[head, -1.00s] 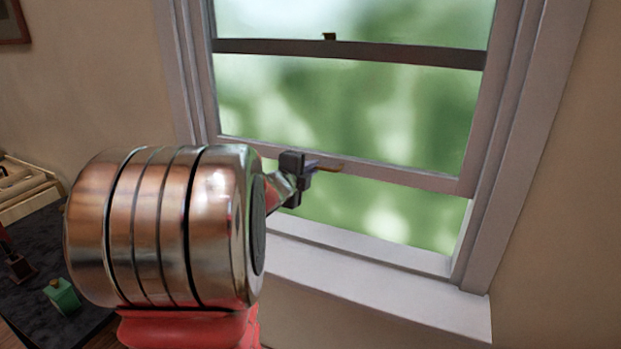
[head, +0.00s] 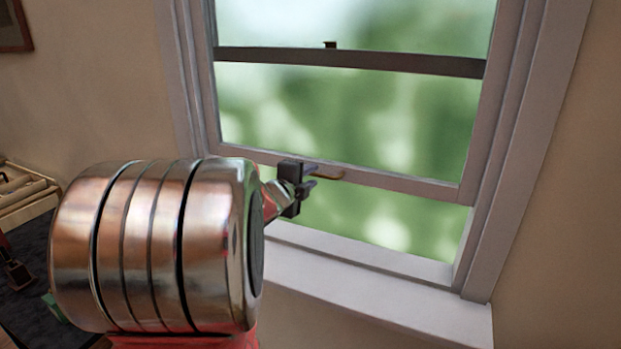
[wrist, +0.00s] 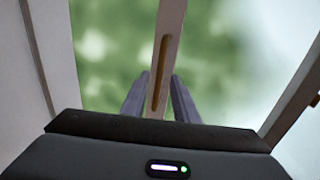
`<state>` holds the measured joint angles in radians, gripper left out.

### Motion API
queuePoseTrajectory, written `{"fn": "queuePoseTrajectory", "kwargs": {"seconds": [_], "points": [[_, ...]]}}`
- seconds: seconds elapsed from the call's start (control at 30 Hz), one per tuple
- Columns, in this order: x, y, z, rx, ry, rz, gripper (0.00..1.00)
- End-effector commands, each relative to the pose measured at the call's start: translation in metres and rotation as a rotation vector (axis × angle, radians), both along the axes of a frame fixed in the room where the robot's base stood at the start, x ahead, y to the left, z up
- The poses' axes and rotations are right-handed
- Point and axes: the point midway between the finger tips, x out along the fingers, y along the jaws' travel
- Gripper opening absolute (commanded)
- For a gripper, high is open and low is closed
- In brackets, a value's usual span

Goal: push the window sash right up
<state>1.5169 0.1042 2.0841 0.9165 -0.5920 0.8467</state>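The lower window sash (head: 400,183) is a pale frame with blurred green glass, partly raised in the head view. An open gap lies between its bottom rail and the sill. A brass handle (head: 330,173) sticks out from that rail.
The dark meeting rail (head: 400,64) with a small catch (head: 330,45) crosses the window above. The white sill (head: 380,298) is bare. A dark table (head: 30,275) with a wooden tray (head: 22,190) stands at the left.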

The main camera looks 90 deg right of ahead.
Motion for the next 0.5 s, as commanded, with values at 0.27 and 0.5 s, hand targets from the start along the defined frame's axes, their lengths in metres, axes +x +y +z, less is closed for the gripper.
{"fn": "queuePoseTrajectory", "kwargs": {"seconds": [0.27, 0.5], "points": [[0.016, 0.032, 0.007, 0.000, -0.001, 0.003, 0.27], [0.029, 0.060, 0.014, -0.002, -0.001, 0.004, 0.27]]}}
